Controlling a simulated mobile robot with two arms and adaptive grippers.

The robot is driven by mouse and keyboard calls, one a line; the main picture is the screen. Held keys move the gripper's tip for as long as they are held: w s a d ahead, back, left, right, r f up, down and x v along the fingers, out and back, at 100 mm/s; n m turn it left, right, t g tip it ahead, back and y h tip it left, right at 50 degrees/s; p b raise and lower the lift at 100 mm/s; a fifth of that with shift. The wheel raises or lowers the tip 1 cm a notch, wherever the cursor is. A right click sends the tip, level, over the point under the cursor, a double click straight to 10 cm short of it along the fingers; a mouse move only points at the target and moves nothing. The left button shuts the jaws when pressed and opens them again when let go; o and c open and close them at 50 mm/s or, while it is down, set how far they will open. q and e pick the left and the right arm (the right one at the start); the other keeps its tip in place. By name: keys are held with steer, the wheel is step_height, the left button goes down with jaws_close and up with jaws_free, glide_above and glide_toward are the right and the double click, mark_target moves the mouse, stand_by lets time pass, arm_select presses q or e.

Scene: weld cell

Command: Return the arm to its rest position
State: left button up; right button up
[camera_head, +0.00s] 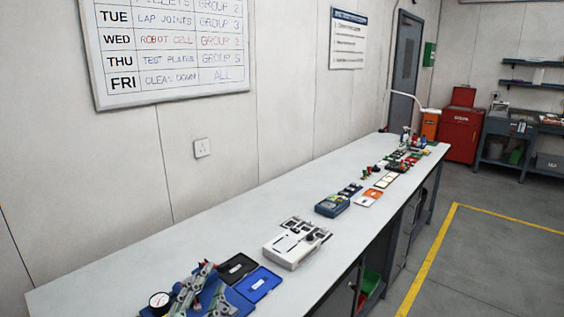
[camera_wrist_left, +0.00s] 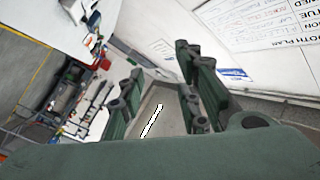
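My left gripper (camera_wrist_left: 160,65) fills the lower part of the left wrist view. Its dark green fingers stand apart, with a clear gap and nothing held between them. The wall and part of the room show behind the fingers, strongly tilted. I cannot make out this gripper clearly in the head view. My right gripper is in neither view.
A long pale workbench (camera_head: 205,250) runs along the wall. The floor (camera_head: 480,265) to the right is clear.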

arm_select(q)
steer(key=s+a+f+n+g+y, duration=0.25)
steer(key=s+f+g, duration=0.2)
steer(key=f, duration=0.35)
steer(key=s+a+f+n+g+y, duration=0.1)
steer(key=s+a+f+n+g, duration=0.25)
steer(key=s+f, duration=0.35)
steer(key=s+f+n+g, duration=0.1)
steer(key=s+f+g, duration=0.3)
steer(key=s+f, duration=0.3)
steer(key=s+f+n+g, duration=0.1)
steer(key=s+f+g, duration=0.3)
steer(key=s, duration=0.6)
step_height(320, 180, down, 31)
steer(key=s+b, duration=0.1)
steer(key=b, duration=0.5)
steer(key=s+a+f+b, duration=0.1)
steer(key=s+f+b, duration=0.1)
steer(key=s+f, duration=0.6)
steer(key=s+a+f+g+b, duration=0.1)
steer(key=s+f+b, duration=0.1)
steer(key=s+f, duration=0.7)
step_height(320, 180, down, 4)
steer(key=shift+s+a+f+g, duration=0.15)
steer(key=shift+s+a+g, duration=0.05)
steer(key=shift+a+g, duration=0.1)
